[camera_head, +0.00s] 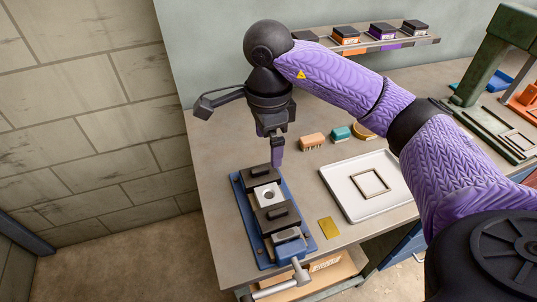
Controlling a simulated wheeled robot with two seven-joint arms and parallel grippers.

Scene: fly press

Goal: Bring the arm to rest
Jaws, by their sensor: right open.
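My right arm, in a purple quilted sleeve, reaches in from the right of the head view and bends down at a black joint. My right gripper (277,158) points down over the far end of a blue-based vise (244,208). It is open, and I see nothing held in it. Its fingertips are close to the far black block of the vise; I cannot tell whether they touch. A pale square piece with a round hole (267,195) sits between the vise's dark blocks. My left gripper is not in view.
A white tray (394,208) with a thin square frame (370,183) lies right of the vise. A green press (482,75) stands right. A shelf (425,39) holds several boxes.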

